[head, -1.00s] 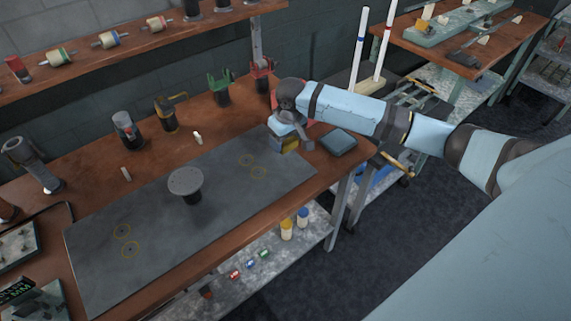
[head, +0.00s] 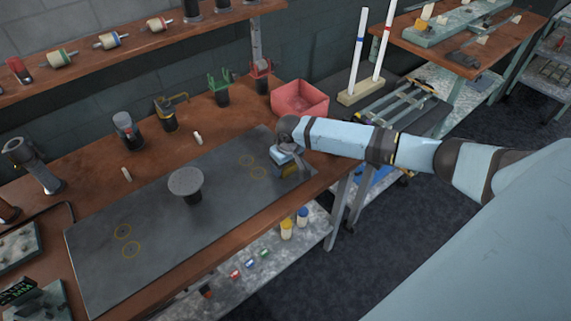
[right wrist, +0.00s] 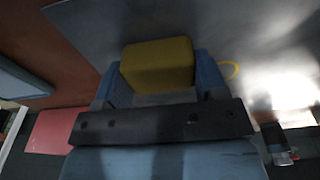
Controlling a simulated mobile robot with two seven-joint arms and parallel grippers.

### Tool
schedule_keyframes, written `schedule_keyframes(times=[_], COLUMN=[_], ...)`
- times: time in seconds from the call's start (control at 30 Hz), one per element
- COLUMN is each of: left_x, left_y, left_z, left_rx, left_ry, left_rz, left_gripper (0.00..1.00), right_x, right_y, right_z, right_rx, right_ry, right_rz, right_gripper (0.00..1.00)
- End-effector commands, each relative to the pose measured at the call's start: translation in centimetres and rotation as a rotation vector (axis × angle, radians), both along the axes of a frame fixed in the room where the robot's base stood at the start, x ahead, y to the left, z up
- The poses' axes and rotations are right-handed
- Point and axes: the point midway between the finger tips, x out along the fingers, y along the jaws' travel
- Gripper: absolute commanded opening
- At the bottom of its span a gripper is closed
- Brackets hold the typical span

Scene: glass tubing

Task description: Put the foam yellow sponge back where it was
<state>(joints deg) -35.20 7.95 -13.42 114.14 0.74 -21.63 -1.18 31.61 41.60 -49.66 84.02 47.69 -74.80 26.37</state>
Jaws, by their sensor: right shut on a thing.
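The foam yellow sponge (right wrist: 158,66) is a small dull-yellow block in the right wrist view, between the two blue fingers of my right gripper (right wrist: 160,72). In the head view the right gripper (head: 288,164) is over the right end of the dark grey mat (head: 215,228), shut on the sponge. Only a small part of the sponge (head: 287,173) shows there, just right of two yellow rings (head: 258,173) on the mat. I cannot tell whether it touches the mat. My left gripper is not in view.
A round grey disc on a post (head: 185,182) stands mid-mat. A red bin (head: 300,100) stands behind my right arm. Holders and tools line the bench back. The mat between disc and right rings is clear.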

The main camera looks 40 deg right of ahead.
Motion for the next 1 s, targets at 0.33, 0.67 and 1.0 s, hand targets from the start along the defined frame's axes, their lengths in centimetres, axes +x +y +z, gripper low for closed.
schedule_keyframes(times=[0.33, 0.67, 1.0], left_x=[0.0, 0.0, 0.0], left_y=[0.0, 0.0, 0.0], left_z=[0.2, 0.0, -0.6], left_rx=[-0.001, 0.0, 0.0], left_ry=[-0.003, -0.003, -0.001], left_rz=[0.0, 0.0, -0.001], left_gripper=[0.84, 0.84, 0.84], right_x=[0.0, -0.1, -0.9], right_y=[0.0, 0.0, -0.1], right_z=[-0.3, 1.2, 8.2], right_rx=[0.0, 0.0, 0.0], right_ry=[0.0, -0.001, -0.004], right_rz=[-0.001, 0.0, 0.0], right_gripper=[0.91, 0.91, 0.91])
